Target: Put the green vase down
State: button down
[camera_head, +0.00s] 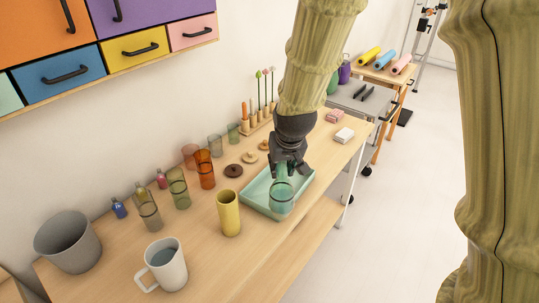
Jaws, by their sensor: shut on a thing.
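My gripper (285,172) points down over the wooden shelf and is shut on a see-through green vase (281,198). The vase looks upright, with its open rim up, and shows in front of the mint-green tray (258,211). I cannot tell whether its base touches the tray or hangs above it. The gripper's fingers hide part of the vase's far side.
A yellow cup (229,213) stands just left of the tray. A white mug (163,265), a grey pot (68,242) and several coloured glasses (178,188) stand further left. Brown discs (233,171) lie behind the tray. Bare shelf shows at the front.

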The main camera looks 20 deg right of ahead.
jog(key=w+f+p, duration=0.4)
jog(key=w+p, duration=0.2)
jog(key=w, duration=0.5)
jog(key=shift+w+a+f, duration=0.15)
jog(key=shift+a+f, duration=0.1)
jog(key=shift+f, duration=0.15)
jog(key=c, duration=1.1)
grip_release()
jog(key=b+v, duration=0.3)
jog(key=v, duration=0.9)
jog(key=shift+b, duration=0.35)
jog(key=shift+a, duration=0.1)
